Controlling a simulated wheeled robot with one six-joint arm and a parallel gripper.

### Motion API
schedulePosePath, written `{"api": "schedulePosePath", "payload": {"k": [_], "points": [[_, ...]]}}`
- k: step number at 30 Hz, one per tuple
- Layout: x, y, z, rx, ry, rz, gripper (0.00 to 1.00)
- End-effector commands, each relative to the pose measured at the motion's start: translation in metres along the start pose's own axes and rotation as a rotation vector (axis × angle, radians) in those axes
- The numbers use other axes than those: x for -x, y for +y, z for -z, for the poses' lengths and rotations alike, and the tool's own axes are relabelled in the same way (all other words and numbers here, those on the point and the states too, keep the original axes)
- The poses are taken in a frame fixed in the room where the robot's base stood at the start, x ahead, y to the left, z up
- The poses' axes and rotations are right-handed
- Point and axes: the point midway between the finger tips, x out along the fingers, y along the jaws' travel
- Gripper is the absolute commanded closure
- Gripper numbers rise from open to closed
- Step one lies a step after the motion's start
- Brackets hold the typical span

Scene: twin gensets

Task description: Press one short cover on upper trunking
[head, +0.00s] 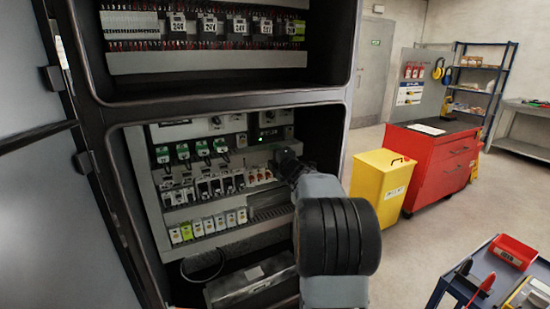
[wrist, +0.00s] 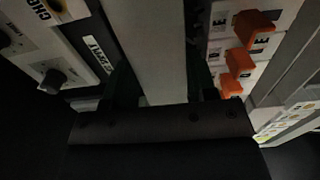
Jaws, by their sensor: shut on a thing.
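A plain light-grey strip, the short cover (wrist: 152,55), lies between the two fingers of my gripper (wrist: 157,95) in the wrist view. My gripper is shut on it. The strip runs between a panel with black knobs on the left and a row of orange toggles on the right. I cannot tell whether it is seated on the trunking or just in front of it. In the head view the upper trunking (head: 232,157) crosses the lower cabinet bay, and my arm reaches its right end. My arm hides the fingertips and the cover there.
Orange-toggle devices (wrist: 241,62) stand close to the right finger, and a black knob (wrist: 54,78) is on the left. A lower trunking (head: 235,233) runs below the breakers. A yellow bin (head: 378,190) and a red cabinet (head: 432,165) stand right of the enclosure.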

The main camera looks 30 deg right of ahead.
Motion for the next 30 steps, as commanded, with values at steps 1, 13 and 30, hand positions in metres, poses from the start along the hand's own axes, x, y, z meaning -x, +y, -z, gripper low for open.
{"api": "schedulePosePath", "payload": {"k": [1,13,30], "points": [[0.0,0.0,0.0,0.0,0.0,0.0,0.89],[-0.003,0.0,0.0,0.0,0.0,0.0,0.3],[0.009,-0.004,0.0,-0.001,-0.001,0.007,0.18]]}}
